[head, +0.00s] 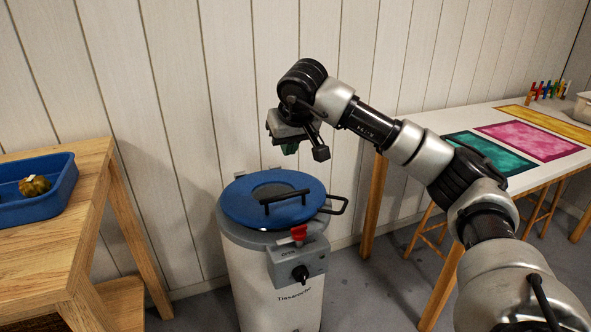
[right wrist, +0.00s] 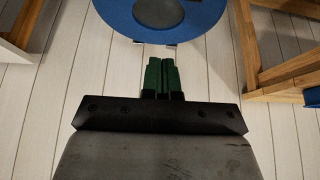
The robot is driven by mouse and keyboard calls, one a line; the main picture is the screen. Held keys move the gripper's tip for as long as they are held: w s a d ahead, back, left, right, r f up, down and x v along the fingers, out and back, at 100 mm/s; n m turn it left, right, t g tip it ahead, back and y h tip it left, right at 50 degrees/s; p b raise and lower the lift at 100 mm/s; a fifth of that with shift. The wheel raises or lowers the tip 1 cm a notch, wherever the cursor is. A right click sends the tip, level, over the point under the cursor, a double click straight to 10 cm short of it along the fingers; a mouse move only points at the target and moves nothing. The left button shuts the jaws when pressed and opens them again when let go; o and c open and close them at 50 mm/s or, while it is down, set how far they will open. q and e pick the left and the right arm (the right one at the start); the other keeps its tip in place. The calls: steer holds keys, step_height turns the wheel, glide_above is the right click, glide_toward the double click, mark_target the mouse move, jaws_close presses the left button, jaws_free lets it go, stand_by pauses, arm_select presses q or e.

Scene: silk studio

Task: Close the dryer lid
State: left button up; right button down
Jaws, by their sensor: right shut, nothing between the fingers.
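The dryer (head: 270,275) is a white drum with a grey rim, standing on the floor against the wall. The lid has a dark centre and a black bar handle (head: 287,198). A red latch (head: 298,232) and a black knob (head: 300,273) are on the grey front box. My right gripper (head: 290,148) is shut and empty, above the back of the lid and apart from it. The right wrist view shows its green fingers together (right wrist: 162,75) and the blue lid's edge (right wrist: 205,22). My left gripper is out of view.
A wooden table (head: 85,205) at left holds a blue tray (head: 62,165) with a small gourd-like item (head: 34,186). A white table (head: 450,122) at right carries teal, pink and yellow cloths. A black side handle (head: 338,205) juts from the dryer. The wall is close behind.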

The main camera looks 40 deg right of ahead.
steer(key=b, duration=0.1)
glide_above(285, 196)
step_height(285, 196, down, 5)
steer(key=f, duration=0.2)
steer(key=f+b, duration=0.1)
steer(key=f, duration=0.3)
steer(key=shift+w+d+f+b, duration=0.1)
steer(key=shift+w+f+b, duration=0.15)
steer(key=shift+w+b, duration=0.1)
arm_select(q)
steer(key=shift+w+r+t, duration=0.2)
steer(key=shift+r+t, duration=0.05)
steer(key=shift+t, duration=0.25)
arm_select(e)
steer(key=shift+s+f, duration=0.3)
steer(key=shift+f, duration=0.25)
